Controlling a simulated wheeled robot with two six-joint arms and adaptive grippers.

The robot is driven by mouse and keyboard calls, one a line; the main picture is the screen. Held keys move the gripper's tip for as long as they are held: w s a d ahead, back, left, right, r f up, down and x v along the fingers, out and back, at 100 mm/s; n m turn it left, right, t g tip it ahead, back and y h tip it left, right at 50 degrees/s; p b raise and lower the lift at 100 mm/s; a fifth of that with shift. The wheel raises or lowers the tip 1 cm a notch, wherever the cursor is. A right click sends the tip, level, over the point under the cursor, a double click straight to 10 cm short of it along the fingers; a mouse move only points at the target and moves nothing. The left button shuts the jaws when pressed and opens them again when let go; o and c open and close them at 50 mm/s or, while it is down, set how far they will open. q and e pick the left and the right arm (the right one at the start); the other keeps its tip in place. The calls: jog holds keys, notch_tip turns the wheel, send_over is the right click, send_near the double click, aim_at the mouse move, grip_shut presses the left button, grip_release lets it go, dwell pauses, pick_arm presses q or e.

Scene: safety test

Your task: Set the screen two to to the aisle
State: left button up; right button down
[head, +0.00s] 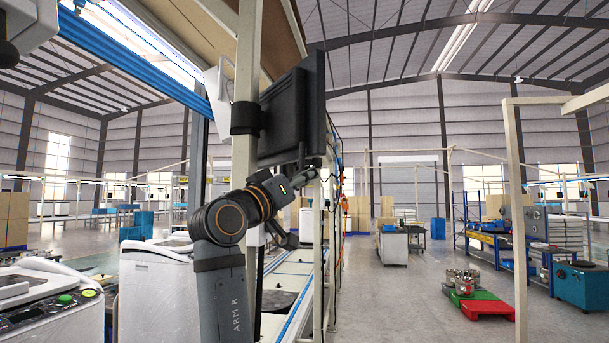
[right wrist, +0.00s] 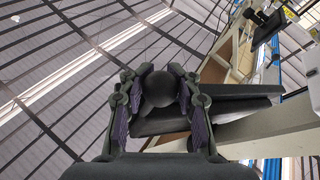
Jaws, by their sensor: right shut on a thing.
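A black screen (head: 294,112) is mounted by a dark bracket (head: 246,118) on a pale upright post (head: 245,60). It is seen at a steep angle, and its display face cannot be made out. My right gripper (head: 308,172) is at the screen's lower edge. In the right wrist view the right gripper (right wrist: 158,95) has its fingers shut around a dark round knob (right wrist: 158,88). The dark screen (right wrist: 235,98) lies beside and behind the knob there. Whether the knob is joined to the screen cannot be told. My left gripper is not in view.
White machines (head: 155,290) stand along the line at left. The aisle floor (head: 390,310) right of the post is open. A red and green pallet (head: 487,307) with metal parts, a blue cabinet (head: 582,288) and a pale frame post (head: 517,220) stand at right.

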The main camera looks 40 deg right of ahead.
jog(key=shift+a+f+m+g, duration=0.2)
jog(key=shift+m+g, duration=0.1)
jog(key=shift+g, duration=0.3)
jog(key=shift+a, duration=0.1)
jog(key=c, duration=1)
grip_release()
jog(key=shift+o, duration=0.2)
jog(key=shift+r, duration=0.1)
jog(key=v, duration=0.7)
jog(key=shift+a, duration=0.1)
